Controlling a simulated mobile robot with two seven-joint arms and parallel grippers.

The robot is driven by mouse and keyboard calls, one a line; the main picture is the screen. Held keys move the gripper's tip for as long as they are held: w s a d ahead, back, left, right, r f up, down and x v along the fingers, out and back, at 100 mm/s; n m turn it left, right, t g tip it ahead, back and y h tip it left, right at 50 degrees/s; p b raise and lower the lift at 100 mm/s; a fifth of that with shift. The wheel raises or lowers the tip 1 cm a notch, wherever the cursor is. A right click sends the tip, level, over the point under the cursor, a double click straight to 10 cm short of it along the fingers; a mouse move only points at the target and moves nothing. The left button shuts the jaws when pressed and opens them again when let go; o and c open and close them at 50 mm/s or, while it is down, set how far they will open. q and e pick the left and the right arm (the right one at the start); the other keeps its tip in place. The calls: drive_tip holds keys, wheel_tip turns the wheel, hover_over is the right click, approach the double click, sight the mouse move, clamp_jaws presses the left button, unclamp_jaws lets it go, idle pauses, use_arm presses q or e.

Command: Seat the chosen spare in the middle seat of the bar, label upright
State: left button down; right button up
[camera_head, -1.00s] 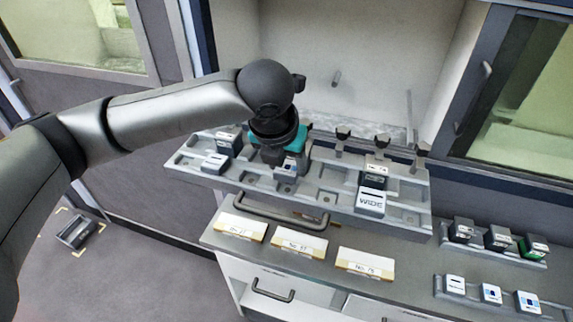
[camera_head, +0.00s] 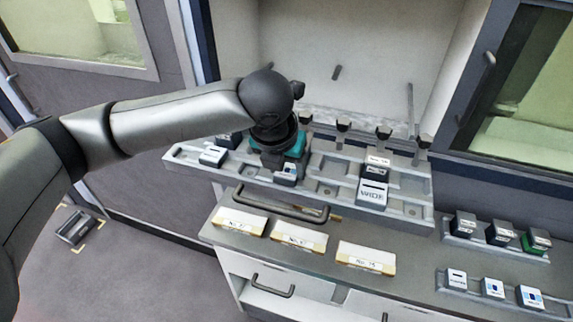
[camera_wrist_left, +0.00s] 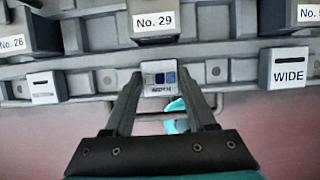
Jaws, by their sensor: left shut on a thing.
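My left gripper (camera_head: 285,174) is shut on a small grey block (camera_head: 287,180) over the middle of the bar's front row. In the left wrist view, the block (camera_wrist_left: 159,72) sits between the two fingers, with blue squares and small text that looks upside down there. The grey bar (camera_head: 325,190) holds a slotted block (camera_head: 213,156) at left and a WIDE block (camera_head: 373,194) at right. Behind, a No. 29 block (camera_wrist_left: 155,22) shows in the wrist view. Whether the held block touches its seat, I cannot tell. My right gripper is not in view.
Several labelled cards (camera_head: 298,237) lie on the counter in front of the bar. At right are a rear rack with dark blocks (camera_head: 501,233) and a front rack with pale blocks (camera_head: 493,288). A handle rail (camera_head: 280,205) runs before the bar.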

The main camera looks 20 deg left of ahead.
use_arm(q)
drive_tip(key=shift+f, duration=0.1)
drive_tip(key=shift+c, duration=0.6)
unclamp_jaws()
drive_tip(key=v, duration=1.5)
drive_tip(key=shift+p, duration=0.3)
